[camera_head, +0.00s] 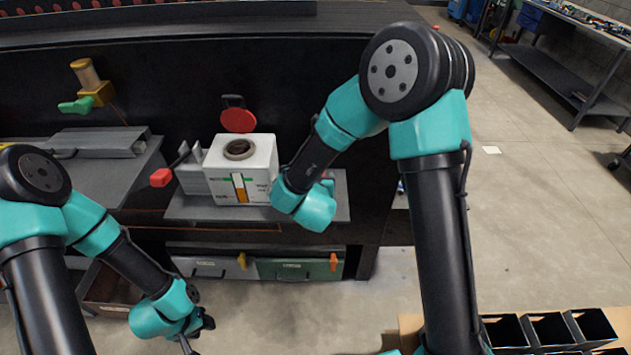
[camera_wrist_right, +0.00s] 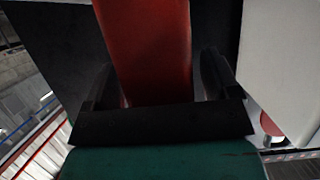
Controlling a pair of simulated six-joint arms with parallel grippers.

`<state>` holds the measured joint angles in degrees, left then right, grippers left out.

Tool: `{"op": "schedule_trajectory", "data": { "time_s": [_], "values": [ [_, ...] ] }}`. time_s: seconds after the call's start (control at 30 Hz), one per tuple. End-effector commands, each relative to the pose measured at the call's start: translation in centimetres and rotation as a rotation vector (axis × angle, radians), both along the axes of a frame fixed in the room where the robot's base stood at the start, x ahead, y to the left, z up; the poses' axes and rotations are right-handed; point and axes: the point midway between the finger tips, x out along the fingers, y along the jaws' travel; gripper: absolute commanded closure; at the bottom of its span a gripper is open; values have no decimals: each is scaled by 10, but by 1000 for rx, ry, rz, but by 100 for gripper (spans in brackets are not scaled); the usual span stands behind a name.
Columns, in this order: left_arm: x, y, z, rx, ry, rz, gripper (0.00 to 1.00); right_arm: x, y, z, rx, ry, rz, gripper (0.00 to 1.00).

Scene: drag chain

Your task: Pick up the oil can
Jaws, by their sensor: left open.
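A tall red body (camera_wrist_right: 155,50), which looks like the oil can, stands between the fingers of my right gripper (camera_wrist_right: 155,75) in the right wrist view. The fingers are apart, one on each side of it, and narrow dark gaps show beside it. No firm grip is visible. In the head view the right gripper and most of this red thing are hidden behind my right forearm; only a small red bit shows at its right side. My left gripper (camera_head: 194,343) is low at the front left, open and far from the bench.
A white box with a round opening (camera_head: 225,165) sits on the grey bench close left of the right arm. A red round cap (camera_head: 238,120) stands behind it. A red-ended lever (camera_head: 161,178) is at its left. Black bins (camera_head: 550,330) sit at bottom right.

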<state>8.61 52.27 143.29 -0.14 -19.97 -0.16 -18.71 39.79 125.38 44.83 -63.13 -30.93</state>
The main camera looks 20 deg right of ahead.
Motion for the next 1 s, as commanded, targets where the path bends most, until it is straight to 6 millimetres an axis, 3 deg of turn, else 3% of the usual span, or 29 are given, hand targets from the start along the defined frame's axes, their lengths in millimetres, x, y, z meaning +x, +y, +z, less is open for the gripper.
{"op": "schedule_trajectory", "data": {
  "time_s": [0.07, 0.63, 1.0],
  "values": [
    [0, 0, 0, 0, 0, 0, 57, 0, 0, 0, 0, 0, 0, 26],
    [0, 0, 0, 0, 0, 0, 57, 0, 0, 0, 0, 0, 0, 81],
    [0, 0, 0, 0, 0, 0, 57, 0, 0, 4, 0, -2, 0, 82]
  ]
}}
